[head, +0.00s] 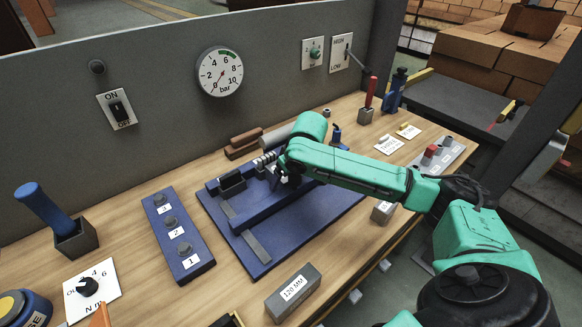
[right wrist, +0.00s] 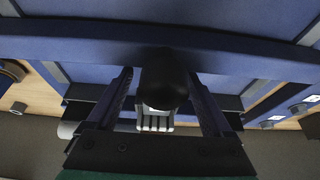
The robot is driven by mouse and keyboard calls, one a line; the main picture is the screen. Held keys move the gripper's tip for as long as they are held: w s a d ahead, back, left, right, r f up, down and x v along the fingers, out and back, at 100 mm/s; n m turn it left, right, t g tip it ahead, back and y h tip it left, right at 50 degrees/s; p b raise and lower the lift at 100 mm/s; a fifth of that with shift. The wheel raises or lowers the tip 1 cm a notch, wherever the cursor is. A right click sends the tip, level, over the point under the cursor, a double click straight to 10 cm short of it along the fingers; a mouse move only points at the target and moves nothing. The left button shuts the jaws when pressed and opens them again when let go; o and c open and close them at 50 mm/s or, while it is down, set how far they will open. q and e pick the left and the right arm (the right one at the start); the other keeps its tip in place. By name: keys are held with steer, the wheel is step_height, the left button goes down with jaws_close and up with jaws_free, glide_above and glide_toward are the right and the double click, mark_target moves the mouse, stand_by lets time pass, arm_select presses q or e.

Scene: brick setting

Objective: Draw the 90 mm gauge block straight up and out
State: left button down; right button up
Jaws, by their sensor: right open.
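No block here shows a readable 90 mm label, so I cannot tell which is the 90 mm gauge block. A blue clamping fixture (head: 290,228) lies on the bench with a dark block (head: 232,184) at its left end. My right gripper (head: 284,177) is over the fixture's far side, its fingers small and partly hidden by my arm. In the right wrist view its open jaws (right wrist: 160,78) stand either side of a black rounded knob (right wrist: 165,82), with a ribbed metal part (right wrist: 155,123) below it. Contact cannot be told. My left gripper is not in view.
A grey block marked 120 MM (head: 292,292) lies at the front edge. A blue numbered panel (head: 178,235) is left of the fixture. A grey wall with a gauge (head: 220,71) stands behind.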

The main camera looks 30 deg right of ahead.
steer(key=shift+w+f, duration=0.15)
steer(key=shift+f, duration=0.35)
jaws_close()
steer(key=c, duration=0.8)
jaws_free()
jaws_close()
steer(key=shift+r, duration=0.1)
